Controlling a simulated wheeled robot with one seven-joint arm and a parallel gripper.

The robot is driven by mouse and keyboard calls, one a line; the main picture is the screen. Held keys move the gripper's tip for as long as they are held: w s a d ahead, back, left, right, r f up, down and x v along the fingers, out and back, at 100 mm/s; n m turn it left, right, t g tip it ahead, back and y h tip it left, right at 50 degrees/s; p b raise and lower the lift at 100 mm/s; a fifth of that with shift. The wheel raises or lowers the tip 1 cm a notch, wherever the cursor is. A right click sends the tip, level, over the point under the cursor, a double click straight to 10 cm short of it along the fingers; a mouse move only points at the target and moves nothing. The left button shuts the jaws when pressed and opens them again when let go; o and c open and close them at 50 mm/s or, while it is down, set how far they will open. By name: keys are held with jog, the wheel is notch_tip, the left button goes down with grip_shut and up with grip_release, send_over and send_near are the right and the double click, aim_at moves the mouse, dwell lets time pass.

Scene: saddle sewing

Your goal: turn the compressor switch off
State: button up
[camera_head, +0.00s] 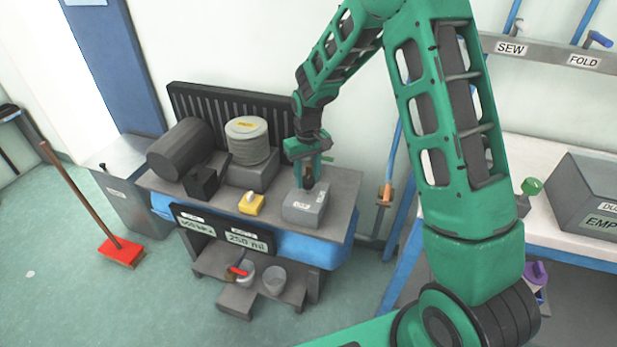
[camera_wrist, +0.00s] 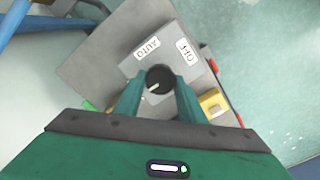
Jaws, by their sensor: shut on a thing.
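The compressor switch is a grey box (camera_head: 304,209) at the right end of the bench top. In the wrist view its face (camera_wrist: 168,42) carries an AUTO label (camera_wrist: 147,47) on the left and an OFF label (camera_wrist: 187,51) on the right. Its round dark knob (camera_wrist: 160,76) has a short white mark at its lower left; I cannot tell which label it stands for. My gripper (camera_head: 308,178) points down over the box. In the wrist view my gripper (camera_wrist: 158,88) is shut on the knob, with one finger on each side.
A yellow block (camera_head: 251,203) sits left of the switch. A ribbed grey cylinder (camera_head: 249,140) and a dark motor-like drum (camera_head: 181,148) stand behind and left. A workbench (camera_head: 560,228) with grey boxes is on the right.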

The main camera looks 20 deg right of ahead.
aim_at(308, 179)
jog(key=shift+s, duration=0.2)
jog(key=o, duration=1)
jog(key=shift+o, duration=0.2)
jog(key=shift+w, duration=0.1)
jog(key=shift+w+r, duration=0.1)
jog(key=shift+r, duration=0.4)
notch_tip(308, 179, up, 10)
jog(key=shift+f, duration=0.15)
